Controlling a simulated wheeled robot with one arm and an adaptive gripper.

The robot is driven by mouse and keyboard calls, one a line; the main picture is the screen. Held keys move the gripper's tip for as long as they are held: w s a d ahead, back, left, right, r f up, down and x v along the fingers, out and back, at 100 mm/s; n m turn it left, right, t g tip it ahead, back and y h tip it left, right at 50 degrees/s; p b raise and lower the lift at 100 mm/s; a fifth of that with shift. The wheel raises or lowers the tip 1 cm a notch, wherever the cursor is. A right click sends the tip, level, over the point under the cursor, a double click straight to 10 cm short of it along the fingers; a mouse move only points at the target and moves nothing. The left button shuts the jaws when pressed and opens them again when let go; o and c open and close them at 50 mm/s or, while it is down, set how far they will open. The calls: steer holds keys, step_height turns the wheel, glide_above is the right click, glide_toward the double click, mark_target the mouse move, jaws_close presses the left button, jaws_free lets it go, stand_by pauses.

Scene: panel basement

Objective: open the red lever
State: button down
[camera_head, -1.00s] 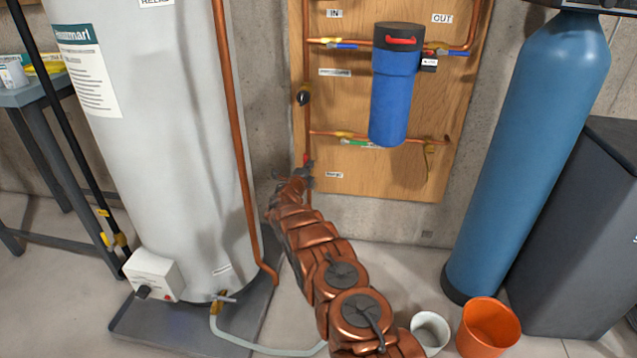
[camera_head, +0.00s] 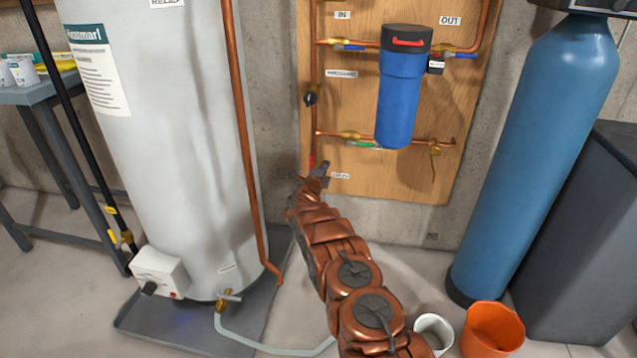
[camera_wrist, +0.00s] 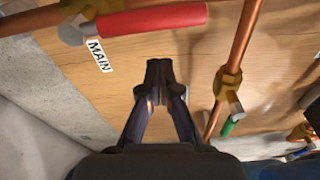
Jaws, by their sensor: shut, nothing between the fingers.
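The red lever (camera_wrist: 155,19) shows large at the top of the wrist view, a red sleeve joined to a grey metal end at its left. A MAIN label (camera_wrist: 99,55) is on the wooden board below it. In the head view only a small red bit of the lever (camera_head: 311,161) shows, on the left pipe just above my gripper (camera_head: 317,170). In the wrist view my gripper (camera_wrist: 159,66) is shut and empty. Its tips appear below the lever with bare board between them. Whether they touch it cannot be told.
A blue filter housing (camera_head: 402,95) hangs on the wooden board (camera_head: 350,110). A grey-white tank (camera_head: 165,150) with a copper pipe (camera_head: 240,130) stands left. A blue cylinder (camera_head: 535,150) and orange bucket (camera_head: 492,330) stand right.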

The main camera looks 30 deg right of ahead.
steer(key=p+v, duration=0.1)
steer(key=v, duration=0.9)
steer(key=shift+p, duration=0.4)
steer(key=shift+d+f, duration=0.1)
steer(key=shift+d, duration=0.05)
